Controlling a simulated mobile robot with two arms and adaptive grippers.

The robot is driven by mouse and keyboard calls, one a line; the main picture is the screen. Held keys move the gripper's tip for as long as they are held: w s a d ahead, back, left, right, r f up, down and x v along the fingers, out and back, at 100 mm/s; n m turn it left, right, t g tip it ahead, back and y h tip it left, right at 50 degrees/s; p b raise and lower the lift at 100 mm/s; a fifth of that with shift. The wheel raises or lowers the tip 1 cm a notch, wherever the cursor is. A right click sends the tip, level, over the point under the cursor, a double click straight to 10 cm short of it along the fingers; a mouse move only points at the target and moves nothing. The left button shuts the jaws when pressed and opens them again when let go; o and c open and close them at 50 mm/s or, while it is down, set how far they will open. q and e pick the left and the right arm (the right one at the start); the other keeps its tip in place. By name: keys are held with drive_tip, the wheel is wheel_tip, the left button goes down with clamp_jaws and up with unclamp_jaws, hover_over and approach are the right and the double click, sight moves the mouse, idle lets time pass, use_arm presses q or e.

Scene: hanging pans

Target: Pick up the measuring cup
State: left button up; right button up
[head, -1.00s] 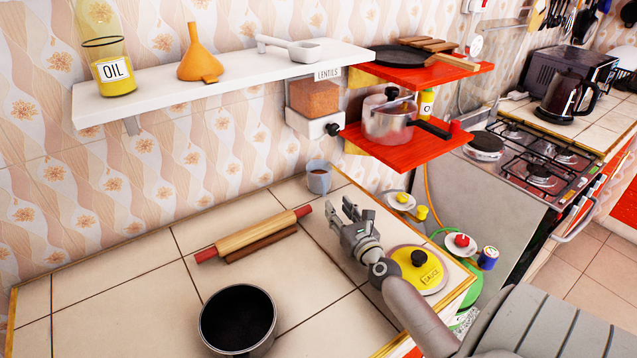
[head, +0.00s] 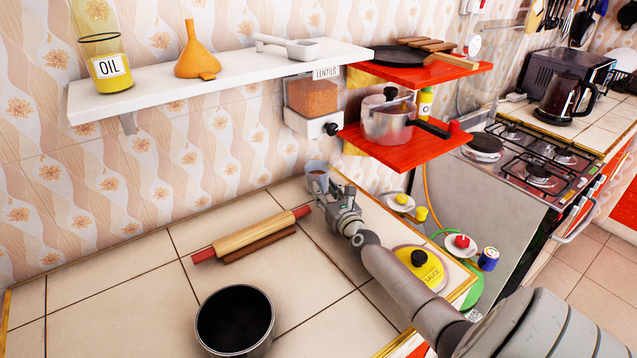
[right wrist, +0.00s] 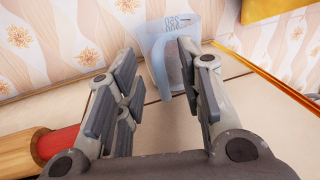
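The measuring cup is a small grey-blue, see-through cup (head: 316,178) standing upright on the tiled counter near the wall. In the right wrist view the cup (right wrist: 161,62) shows printed markings and lies just beyond my fingers. My right gripper (head: 337,191) is close to the cup, at its front right. In the right wrist view my right gripper (right wrist: 158,62) is open, with nothing held between its fingers. Its right finger covers part of the cup; whether it touches the cup I cannot tell. My left gripper is not in view.
A rolling pin (head: 252,234) lies left of my right gripper. A black pot (head: 235,320) stands nearer. A lentil dispenser (head: 313,101) and a red shelf (head: 405,149) hang above the cup. A yellow sauce lid (head: 425,271) lies by the counter's right edge.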

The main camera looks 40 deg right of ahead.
sight(326, 183)
drive_tip(key=shift+r, duration=0.1)
clamp_jaws()
drive_tip(key=shift+r, duration=0.1)
idle(0.4)
drive_tip(key=shift+r+p, duration=1.15)
drive_tip(key=shift+r, duration=0.25)
drive_tip(key=s+d+r+p, duration=0.3)
drive_tip(key=s+r+p, duration=0.3)
drive_tip(key=s+r, duration=0.4)
drive_tip(key=shift+s+d, duration=0.2)
drive_tip(key=shift+s, duration=1.5)
